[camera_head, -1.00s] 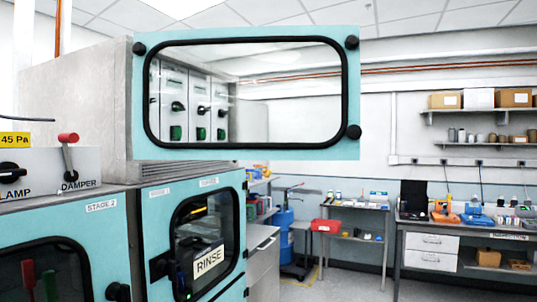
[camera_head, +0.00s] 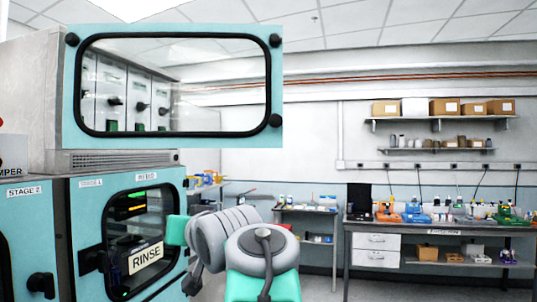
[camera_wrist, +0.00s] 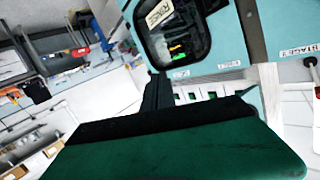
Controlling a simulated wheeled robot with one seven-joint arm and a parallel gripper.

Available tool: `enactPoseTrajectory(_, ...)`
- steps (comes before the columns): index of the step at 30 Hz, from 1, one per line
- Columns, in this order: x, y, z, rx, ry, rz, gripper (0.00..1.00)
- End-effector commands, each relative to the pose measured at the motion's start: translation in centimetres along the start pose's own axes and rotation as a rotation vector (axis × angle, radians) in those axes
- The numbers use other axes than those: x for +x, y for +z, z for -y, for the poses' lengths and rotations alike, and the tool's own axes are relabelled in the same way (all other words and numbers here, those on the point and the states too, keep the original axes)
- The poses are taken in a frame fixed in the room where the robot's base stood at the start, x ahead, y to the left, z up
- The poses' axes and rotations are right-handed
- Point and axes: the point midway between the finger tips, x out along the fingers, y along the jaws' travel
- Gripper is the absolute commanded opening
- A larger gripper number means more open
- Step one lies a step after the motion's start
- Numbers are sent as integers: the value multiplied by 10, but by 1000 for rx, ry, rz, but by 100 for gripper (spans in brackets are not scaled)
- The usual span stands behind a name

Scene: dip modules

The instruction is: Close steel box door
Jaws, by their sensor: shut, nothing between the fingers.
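The steel box (camera_head: 28,95) is at the upper left of the head view. Its teal-framed door (camera_head: 205,141), with a black-edged window and black knobs at the corners, stands open and juts out to the right. Switches show through the window. My arm is in the lower middle of the head view, below the door and apart from it; my fingertips cannot be made out there. In the wrist view my gripper (camera_wrist: 157,95) shows as dark fingers above a green body, shut and empty. The upper door is not recognisable in the wrist view.
Below the box is a teal cabinet with a lower door (camera_head: 88,185) bearing a RINSE sign (camera_head: 146,258), close to my arm. Across the room are a workbench (camera_head: 360,223) and wall shelves (camera_head: 415,119). The floor between looks clear.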

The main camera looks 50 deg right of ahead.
Motion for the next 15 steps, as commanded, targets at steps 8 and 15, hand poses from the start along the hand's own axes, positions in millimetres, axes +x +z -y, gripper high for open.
enactPoseTrajectory(8, -134, -150, -89, -84, 288, -230, 0)
enactPoseTrajectory(15, -178, -174, -98, -144, 397, -249, 0)
